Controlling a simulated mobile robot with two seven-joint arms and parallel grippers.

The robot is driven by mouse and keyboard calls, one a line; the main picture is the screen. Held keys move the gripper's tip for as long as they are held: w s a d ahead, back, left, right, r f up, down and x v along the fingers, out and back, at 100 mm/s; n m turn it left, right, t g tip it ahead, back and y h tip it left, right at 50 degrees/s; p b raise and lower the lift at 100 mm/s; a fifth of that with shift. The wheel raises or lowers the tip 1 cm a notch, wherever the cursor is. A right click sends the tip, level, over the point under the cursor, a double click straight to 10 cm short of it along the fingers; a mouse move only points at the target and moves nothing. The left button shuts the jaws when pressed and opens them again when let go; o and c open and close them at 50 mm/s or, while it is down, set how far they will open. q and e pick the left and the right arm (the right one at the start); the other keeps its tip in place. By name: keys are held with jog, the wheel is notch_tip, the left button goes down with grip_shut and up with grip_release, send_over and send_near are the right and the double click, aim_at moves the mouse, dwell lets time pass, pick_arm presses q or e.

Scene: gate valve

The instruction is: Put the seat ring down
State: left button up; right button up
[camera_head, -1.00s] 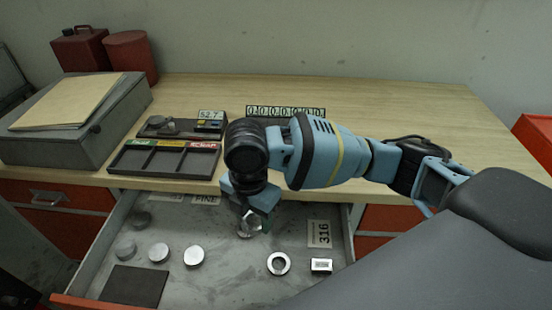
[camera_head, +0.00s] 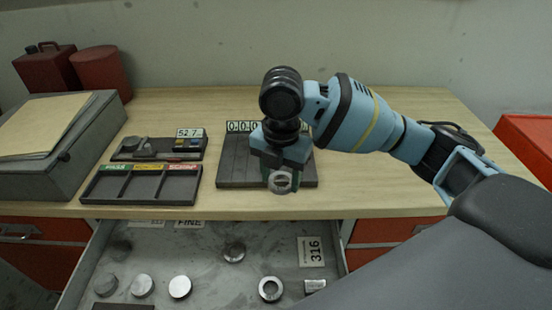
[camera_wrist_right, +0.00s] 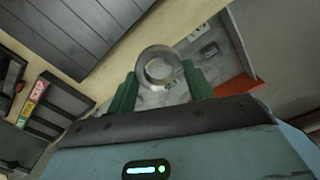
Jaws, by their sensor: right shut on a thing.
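I cannot tell the gap between ring and board. My left gripper is not in view.
An open drawer (camera_head: 215,270) below the bench's front edge holds several metal discs, another ring (camera_head: 270,290) and a label marked 316 (camera_head: 311,252). Left of the board are a three-compartment tray (camera_head: 140,201) and a gauge block (camera_head: 158,147).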

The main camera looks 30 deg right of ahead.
jog(key=w+d, duration=0.1)
jog(key=w, duration=0.2)
jog(key=w+d, duration=0.1)
jog(key=w, duration=0.2)
jog(key=w+d+f+b, duration=0.1)
jog(key=w, duration=0.1)
jog(key=shift+w+d, duration=0.4)
jog(key=shift+f, duration=1.65)
jog(key=shift+f, duration=0.1)
jog(key=o, duration=1.1)
jog(key=shift+f, duration=0.1)
notch_tip(320, 180, up, 12)
jog(key=shift+r+p, duration=0.15)
jog(key=shift+p, duration=0.15)
